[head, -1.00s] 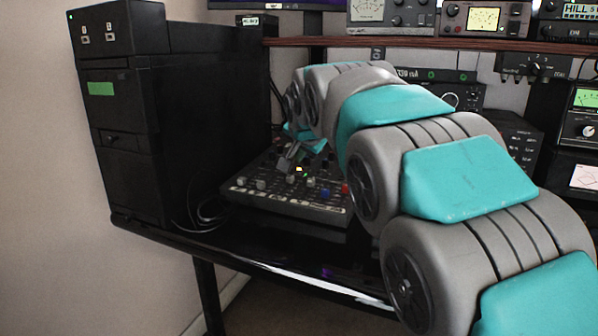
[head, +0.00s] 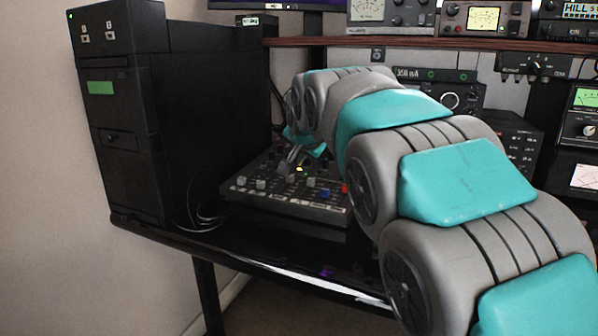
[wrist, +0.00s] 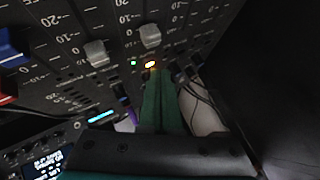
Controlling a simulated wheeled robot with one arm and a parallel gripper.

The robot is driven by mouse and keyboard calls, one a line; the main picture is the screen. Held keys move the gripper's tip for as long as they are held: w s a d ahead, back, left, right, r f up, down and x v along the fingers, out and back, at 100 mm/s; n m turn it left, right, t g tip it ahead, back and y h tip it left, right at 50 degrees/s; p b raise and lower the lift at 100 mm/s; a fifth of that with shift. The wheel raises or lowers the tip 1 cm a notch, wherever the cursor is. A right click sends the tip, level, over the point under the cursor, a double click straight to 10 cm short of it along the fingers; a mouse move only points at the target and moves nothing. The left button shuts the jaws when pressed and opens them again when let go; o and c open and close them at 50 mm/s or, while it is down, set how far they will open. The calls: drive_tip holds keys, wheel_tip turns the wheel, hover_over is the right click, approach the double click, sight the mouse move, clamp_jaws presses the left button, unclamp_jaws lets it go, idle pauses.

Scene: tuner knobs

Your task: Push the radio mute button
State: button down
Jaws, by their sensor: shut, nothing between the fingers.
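The black mixer-like panel (head: 290,203) with sliders and small knobs lies on the desk under my arm. A small yellow-lit spot (head: 299,169) glows on it; in the wrist view the lit spot (wrist: 150,65) sits beside a small green light (wrist: 133,63). I cannot read a mute label. My gripper (head: 290,158) is shut and empty over the panel's far left part. In the wrist view its green fingers (wrist: 158,78) end right at the lit spot and partly overlap it. I cannot tell whether they touch it.
Grey slider caps (wrist: 97,52) stand near the fingertips, and a blue cap (wrist: 8,45) is at the left. Black cables (wrist: 195,88) run close to the fingers' right. A tall black cabinet (head: 120,150) stands left of the panel. Radios (head: 483,19) fill the shelf behind.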

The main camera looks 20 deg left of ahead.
drive_tip(key=shift+f, duration=0.35)
idle(0.3)
drive_tip(key=shift+r, duration=0.8)
drive_tip(key=shift+r+p, duration=0.15)
drive_tip(key=shift+p, duration=0.15)
drive_tip(key=r+p, duration=0.1)
drive_tip(key=r, duration=0.1)
drive_tip(key=r+p, duration=0.1)
drive_tip(key=r, duration=0.2)
drive_tip(key=shift+s+r+p, duration=0.35)
drive_tip(key=shift+r+p, duration=0.05)
